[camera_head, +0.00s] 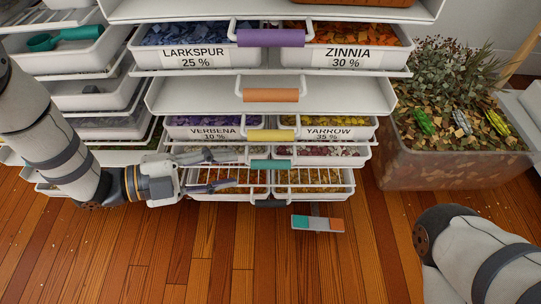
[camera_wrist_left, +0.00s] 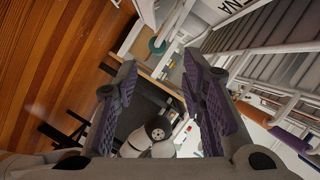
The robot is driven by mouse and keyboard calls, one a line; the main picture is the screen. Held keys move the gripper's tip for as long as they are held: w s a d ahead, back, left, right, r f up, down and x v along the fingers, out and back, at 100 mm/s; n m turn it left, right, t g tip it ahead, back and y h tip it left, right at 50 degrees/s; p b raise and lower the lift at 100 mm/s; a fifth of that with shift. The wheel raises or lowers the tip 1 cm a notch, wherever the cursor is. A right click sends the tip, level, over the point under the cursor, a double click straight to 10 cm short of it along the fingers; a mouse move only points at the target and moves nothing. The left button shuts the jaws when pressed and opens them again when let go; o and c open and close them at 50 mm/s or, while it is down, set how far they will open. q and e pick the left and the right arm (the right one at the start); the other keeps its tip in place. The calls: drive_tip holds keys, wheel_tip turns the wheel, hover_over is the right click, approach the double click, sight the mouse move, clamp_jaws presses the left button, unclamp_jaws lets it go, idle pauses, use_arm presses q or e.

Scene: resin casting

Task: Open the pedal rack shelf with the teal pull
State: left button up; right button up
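The pedal rack (camera_head: 390,94) stands in front of me with several shelves stacked one above another. The teal pull (camera_head: 271,164) is a horizontal bar on the front of a low wire shelf, below the yellow pull and above a dark pull. My left gripper (camera_head: 226,170) comes in from the left, at the rack's lower left front. Its fingers are apart, and they point right toward the teal pull with a gap between. The left wrist view (camera_wrist_left: 163,65) also shows both fingers spread with nothing between them. My right gripper is out of view.
Above the teal pull are a yellow pull (camera_head: 270,135), an orange pull (camera_head: 270,95) and a purple pull (camera_head: 270,38). A dark pull (camera_head: 270,203) is below. A teal-and-orange-ended item (camera_head: 318,224) lies on the floor. A planter (camera_head: 455,168) stands right; open floor lies in front.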

sight(257, 166)
use_arm(q)
drive_tip(key=b+x, duration=0.1)
drive_tip(key=x, duration=0.3)
drive_tip(key=b+x, duration=0.1)
drive_tip(key=x, duration=0.4)
drive_tip(key=shift+s+f+b, duration=0.15)
drive_tip(key=shift+f+b, duration=0.05)
drive_tip(key=shift+b, duration=0.15)
drive_tip(key=shift+d, duration=0.4)
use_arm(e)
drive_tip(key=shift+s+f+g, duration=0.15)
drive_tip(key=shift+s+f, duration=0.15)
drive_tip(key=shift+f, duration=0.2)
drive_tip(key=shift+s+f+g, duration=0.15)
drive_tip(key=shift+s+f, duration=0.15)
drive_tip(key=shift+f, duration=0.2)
use_arm(q)
drive_tip(key=shift+c, duration=0.2)
clamp_jaws()
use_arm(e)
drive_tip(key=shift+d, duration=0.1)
